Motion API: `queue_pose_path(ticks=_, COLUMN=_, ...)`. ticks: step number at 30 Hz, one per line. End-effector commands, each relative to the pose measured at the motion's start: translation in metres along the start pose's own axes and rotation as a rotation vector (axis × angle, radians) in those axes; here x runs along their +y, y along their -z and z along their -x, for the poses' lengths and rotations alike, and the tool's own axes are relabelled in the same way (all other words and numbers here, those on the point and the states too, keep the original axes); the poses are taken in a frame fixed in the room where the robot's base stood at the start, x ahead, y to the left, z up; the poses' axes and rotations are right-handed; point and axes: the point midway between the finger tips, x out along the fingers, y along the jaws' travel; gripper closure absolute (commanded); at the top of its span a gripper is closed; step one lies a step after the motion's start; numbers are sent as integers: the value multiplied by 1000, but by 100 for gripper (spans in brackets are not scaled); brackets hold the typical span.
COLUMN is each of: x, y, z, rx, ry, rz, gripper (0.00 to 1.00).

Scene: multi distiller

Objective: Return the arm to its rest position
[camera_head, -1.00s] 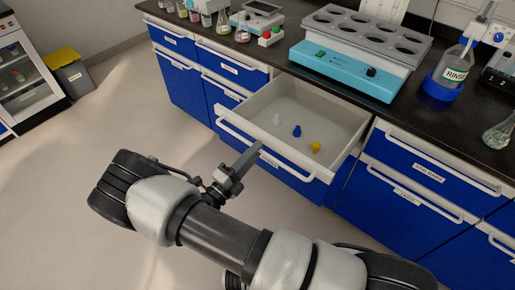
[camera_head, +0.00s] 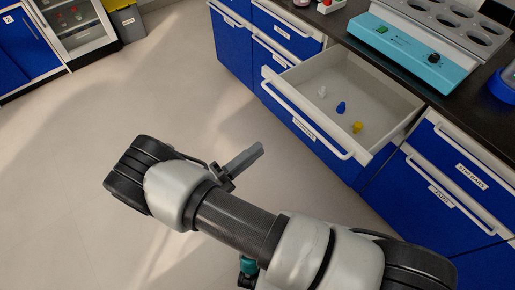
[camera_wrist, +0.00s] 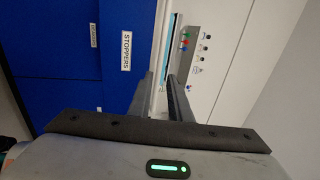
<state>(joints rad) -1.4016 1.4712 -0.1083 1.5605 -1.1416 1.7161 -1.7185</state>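My arm stretches across the lower part of the head view, bent over the floor. My gripper (camera_head: 250,157) is at its far end, pointing up and to the right, clear of the open drawer (camera_head: 317,133). In the wrist view, a gap shows between the two dark fingers of my gripper (camera_wrist: 163,88), with nothing held between them. The drawer front, labelled STOPPERS (camera_wrist: 126,52), shows beyond the fingers. In the open drawer lie a white stopper (camera_head: 322,91), a blue stopper (camera_head: 341,107) and a yellow stopper (camera_head: 358,127).
Blue cabinets (camera_head: 440,196) under a black bench line the right side. A teal device with round wells (camera_head: 410,50) stands on the bench. A glass-front cabinet (camera_head: 77,22) and a grey bin (camera_head: 127,22) stand at the back left. The floor (camera_head: 90,110) to the left is clear.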

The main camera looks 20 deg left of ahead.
Motion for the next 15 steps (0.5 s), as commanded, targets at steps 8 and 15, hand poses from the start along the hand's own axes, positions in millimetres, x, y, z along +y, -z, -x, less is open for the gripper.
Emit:
queue_pose_path(ticks=8, x=0, y=0, z=0, rx=0, ry=0, rz=0, gripper=82)
queue_pose_path(ticks=15, x=-7, y=0, z=-8, rx=39, ry=-23, rz=-34, gripper=82)
